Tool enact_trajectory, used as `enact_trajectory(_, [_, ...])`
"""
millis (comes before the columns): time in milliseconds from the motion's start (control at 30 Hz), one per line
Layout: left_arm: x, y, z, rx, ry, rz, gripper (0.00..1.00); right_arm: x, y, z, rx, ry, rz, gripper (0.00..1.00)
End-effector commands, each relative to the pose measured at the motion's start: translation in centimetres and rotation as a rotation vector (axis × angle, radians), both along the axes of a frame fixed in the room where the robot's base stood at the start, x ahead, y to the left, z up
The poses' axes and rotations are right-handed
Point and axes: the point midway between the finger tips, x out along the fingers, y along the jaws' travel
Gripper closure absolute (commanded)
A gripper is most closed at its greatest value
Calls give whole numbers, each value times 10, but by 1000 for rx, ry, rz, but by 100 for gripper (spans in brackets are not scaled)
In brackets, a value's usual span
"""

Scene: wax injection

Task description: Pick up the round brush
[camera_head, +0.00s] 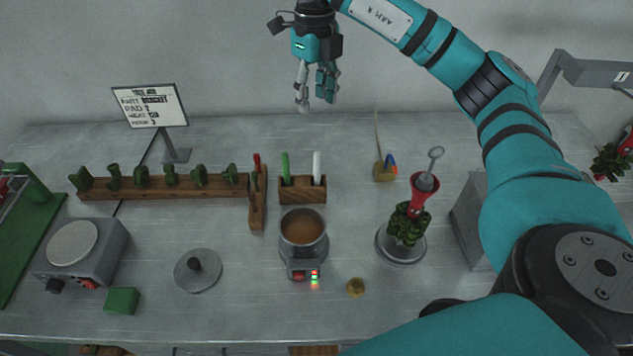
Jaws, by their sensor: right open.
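My right gripper (316,98) hangs high near the back wall, fingers pointing down, apart and empty. In the picture it is above a small wooden holder (303,196) with a green-handled tool (286,167) and a white-handled tool (317,168) standing upright in it. One of these may be the round brush, but bristles are not visible and I cannot tell which. A red-handled tool (257,163) stands at the right end of the long wooden rack. My left gripper is not in view.
A pot of brown wax (302,230) stands in front of the holder. A green cluster with a red funnel (407,222) is to the right. The long wooden rack (150,190) and a hot plate (80,252) are on the left. A sign (150,106) stands at the back.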

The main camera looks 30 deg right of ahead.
Motion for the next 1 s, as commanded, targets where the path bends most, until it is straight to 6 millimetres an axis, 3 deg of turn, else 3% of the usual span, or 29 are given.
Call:
enact_trajectory(200, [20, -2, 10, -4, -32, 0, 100, -2, 0, -41, -2, 8, 1, 56])
enact_trajectory(500, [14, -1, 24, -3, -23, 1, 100, -1, -1, -99, -1, 4, -1, 56])
enact_trajectory(767, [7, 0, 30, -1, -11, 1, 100, -1, -1, -119, -1, 3, 0, 56])
enact_trajectory(1000, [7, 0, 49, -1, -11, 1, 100, -1, -5, -153, 0, 4, -1, 56])
